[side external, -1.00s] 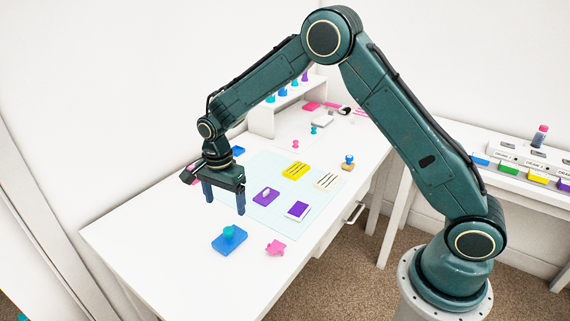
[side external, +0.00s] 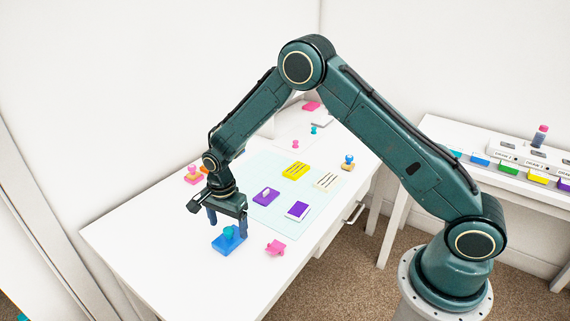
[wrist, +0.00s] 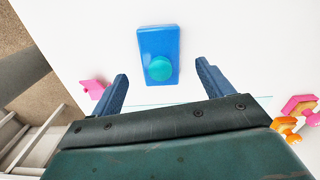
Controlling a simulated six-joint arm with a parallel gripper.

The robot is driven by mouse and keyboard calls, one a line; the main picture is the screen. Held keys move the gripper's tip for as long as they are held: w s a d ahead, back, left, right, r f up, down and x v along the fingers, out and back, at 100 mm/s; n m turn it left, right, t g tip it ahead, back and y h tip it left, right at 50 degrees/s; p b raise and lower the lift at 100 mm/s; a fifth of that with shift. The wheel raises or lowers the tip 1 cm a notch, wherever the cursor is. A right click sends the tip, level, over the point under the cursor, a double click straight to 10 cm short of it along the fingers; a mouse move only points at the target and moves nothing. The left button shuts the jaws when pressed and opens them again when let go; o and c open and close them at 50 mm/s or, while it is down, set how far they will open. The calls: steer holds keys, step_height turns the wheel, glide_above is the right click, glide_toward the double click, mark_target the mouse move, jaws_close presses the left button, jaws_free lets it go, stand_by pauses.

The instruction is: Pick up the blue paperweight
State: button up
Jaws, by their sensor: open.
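The blue paperweight, a flat blue block (side external: 222,246) with a round teal knob (side external: 229,231) on top, lies at the near left of the white desk. In the wrist view the blue block (wrist: 157,40) lies lengthwise ahead, with the teal knob (wrist: 159,69) near its closer end. My gripper (side external: 228,229) is open over the block's far part. In the wrist view my gripper's fingers (wrist: 161,70) stand apart, one on each side of the knob end, with gaps and nothing between them held. Contact with the block or desk cannot be told.
A small pink piece (side external: 275,247) lies close to the right of the block. Pink and orange pieces (side external: 194,175) sit behind my gripper. The front-left desk is clear.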

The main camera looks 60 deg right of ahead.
mark_target(228, 229)
steer(key=shift+a+f, duration=0.1)
steer(key=shift+f, duration=1.8)
steer(key=c, duration=1.3)
